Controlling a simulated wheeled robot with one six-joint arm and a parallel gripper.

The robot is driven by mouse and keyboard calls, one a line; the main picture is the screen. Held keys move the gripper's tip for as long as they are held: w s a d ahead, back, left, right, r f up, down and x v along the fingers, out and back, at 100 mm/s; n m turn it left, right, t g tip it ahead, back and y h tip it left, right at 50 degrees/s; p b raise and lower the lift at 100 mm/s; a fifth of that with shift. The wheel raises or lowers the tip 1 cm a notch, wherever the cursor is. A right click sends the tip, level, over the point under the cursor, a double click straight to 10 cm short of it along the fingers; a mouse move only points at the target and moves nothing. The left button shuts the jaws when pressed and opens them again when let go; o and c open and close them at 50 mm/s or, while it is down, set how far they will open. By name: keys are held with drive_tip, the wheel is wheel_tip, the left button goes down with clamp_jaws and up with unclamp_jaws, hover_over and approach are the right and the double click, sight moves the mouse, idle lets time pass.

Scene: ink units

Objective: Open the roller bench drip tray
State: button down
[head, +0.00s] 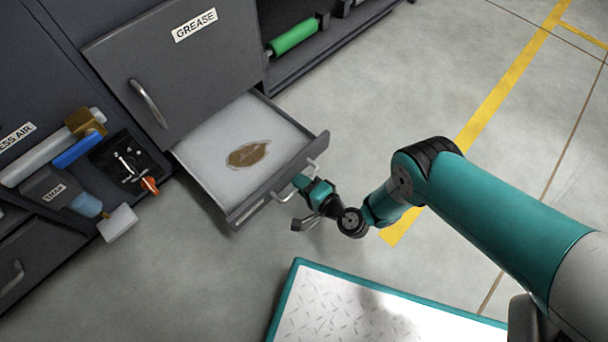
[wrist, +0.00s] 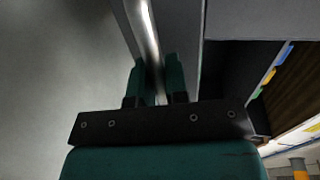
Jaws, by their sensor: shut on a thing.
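The drip tray (head: 207,172) is a grey drawer with a pale inner floor, pulled well out below the door marked GREASE. A brown stain (head: 248,154) lies on its floor. Its bar handle (head: 283,198) runs along the front panel. My gripper (head: 301,183) is at this handle, its teal fingers shut on the bar. In the wrist view the fingers (wrist: 158,82) stand on either side of the shiny handle bar (wrist: 149,35). The fingers hide part of the bar in the head view.
The GREASE door (head: 185,75) above is closed. A green roller (head: 294,37) lies on a shelf behind. My base platform is in front; grey floor lies between.

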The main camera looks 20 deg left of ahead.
drive_tip(key=c, duration=1.1)
unclamp_jaws()
drive_tip(key=shift+c, duration=0.2)
drive_tip(key=shift+d, duration=0.1)
drive_tip(key=p+v, duration=1.5)
drive_tip(key=v, duration=0.2)
